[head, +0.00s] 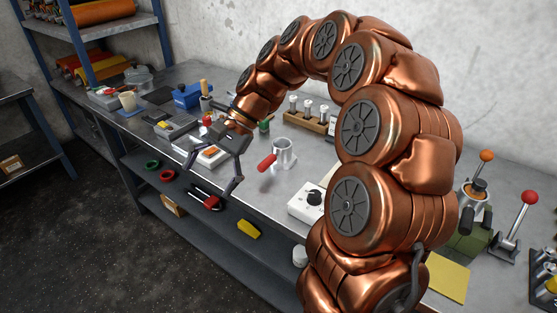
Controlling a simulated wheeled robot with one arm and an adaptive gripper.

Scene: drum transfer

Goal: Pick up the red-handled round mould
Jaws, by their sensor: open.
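The round mould (285,152) is a small silvery metal cylinder standing on the grey workbench. Its red handle (267,162) points left and down toward the bench's front edge. My gripper (209,180) is to the left of the mould, near the bench's front edge. Its dark fingers are spread open with nothing between them. It is apart from the mould and its handle. My copper arm arches over the bench from the right.
A white box with a dark knob (306,204) sits in front of the mould. A wooden rack with metal-topped pieces (311,118) stands behind it. A white-and-orange tray (210,155) lies behind my gripper. A lower shelf (215,225) holds small items.

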